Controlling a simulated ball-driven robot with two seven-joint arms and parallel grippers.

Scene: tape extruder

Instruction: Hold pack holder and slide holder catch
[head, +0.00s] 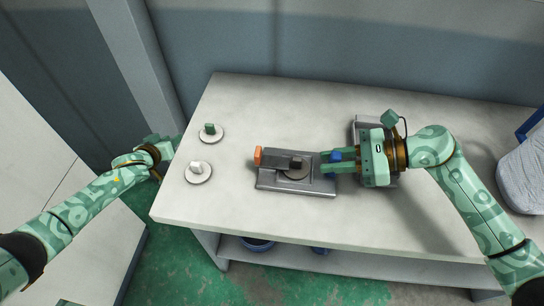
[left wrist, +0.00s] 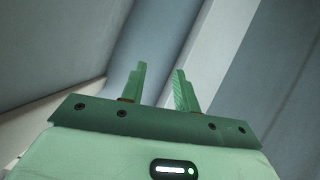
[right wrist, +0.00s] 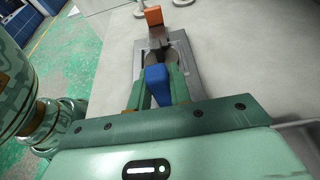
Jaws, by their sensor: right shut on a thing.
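A grey metal fixture (head: 266,181) lies on the table, with an orange block (head: 258,156) at its left end and a round disc with a dark piece (head: 296,164) in its middle. I take this to be the pack holder with its catch; which part is which I cannot tell. My right gripper (head: 332,162) is at the fixture's right end, shut on a blue part (right wrist: 157,82) that sits between its fingers in the right wrist view. The orange block (right wrist: 153,15) shows beyond it. My left gripper (left wrist: 160,88) is open and empty, left of the table.
Two round white discs stand at the table's left: one with a green knob (head: 210,129), one with a white knob (head: 197,167). A grey plate (head: 361,126) lies partly hidden behind my right gripper. A pale wrapped bundle (head: 522,175) is at far right. The table's front is clear.

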